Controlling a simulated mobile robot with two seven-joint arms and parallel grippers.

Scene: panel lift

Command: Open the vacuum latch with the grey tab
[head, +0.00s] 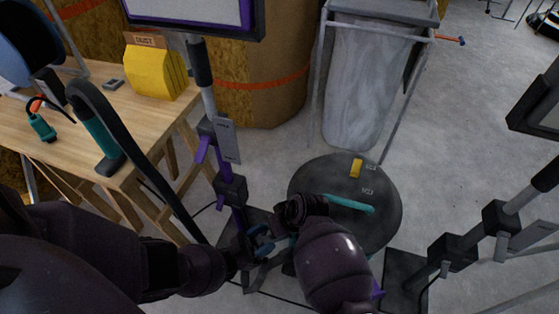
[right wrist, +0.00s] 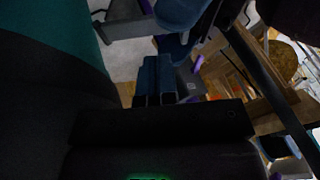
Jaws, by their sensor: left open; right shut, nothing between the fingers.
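The vacuum (head: 384,222) has a dark round top with a teal handle bar (head: 350,203) across it. A yellow tab (head: 356,168) sits near its far rim. I cannot make out a grey tab; my right arm covers the vacuum's near left side. My left gripper (head: 263,241) has blue fingers, is open and empty, and is left of the vacuum beside the post's foot. My right gripper, its fingers seen in the right wrist view (right wrist: 155,82), is shut and empty. A large teal and dark surface fills the left of that dim view.
A purple-and-grey post (head: 231,190) stands left of the vacuum, another stand (head: 455,250) to its right. A wooden table (head: 150,125) with a yellow bag (head: 155,70) is at left. A grey bin (head: 365,85) stands behind.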

